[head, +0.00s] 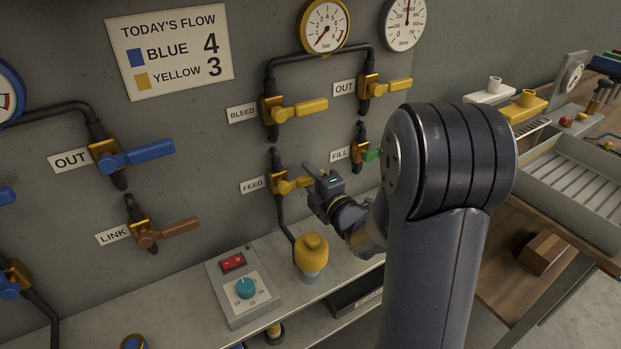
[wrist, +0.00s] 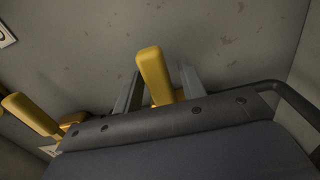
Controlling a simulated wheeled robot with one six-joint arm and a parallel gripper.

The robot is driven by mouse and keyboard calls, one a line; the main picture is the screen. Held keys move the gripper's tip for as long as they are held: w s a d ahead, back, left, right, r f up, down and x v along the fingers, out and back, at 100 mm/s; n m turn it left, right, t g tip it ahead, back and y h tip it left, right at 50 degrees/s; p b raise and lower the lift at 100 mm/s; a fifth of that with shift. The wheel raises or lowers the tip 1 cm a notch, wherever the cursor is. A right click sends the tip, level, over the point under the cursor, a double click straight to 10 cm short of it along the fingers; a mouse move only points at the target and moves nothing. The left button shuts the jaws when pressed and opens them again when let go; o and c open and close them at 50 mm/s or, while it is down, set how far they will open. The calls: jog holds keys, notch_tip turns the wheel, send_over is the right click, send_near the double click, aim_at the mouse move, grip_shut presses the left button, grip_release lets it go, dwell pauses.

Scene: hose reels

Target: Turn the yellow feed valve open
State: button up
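The yellow feed valve (head: 279,184) is on the wall beside the FEED label (head: 254,185) in the head view. Its yellow handle (head: 297,182) points right, roughly level, towards my gripper (head: 311,180). In the wrist view, a yellow handle (wrist: 154,72), which looks like the feed handle, stands between the two grey fingers of my gripper (wrist: 160,90). The fingers are apart, with a gap showing on the right of the handle. Whether the left finger touches it I cannot tell. The fingertips are partly hidden in the head view.
The BLEED valve (head: 274,111) is above, and the OUT valve (head: 368,87) is to its right. The green FILL handle (head: 372,155) is close to my arm. A yellow-capped part (head: 312,253) stands on the shelf below my gripper. Another yellow handle (wrist: 30,112) shows at left in the wrist view.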

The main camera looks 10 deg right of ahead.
grip_shut()
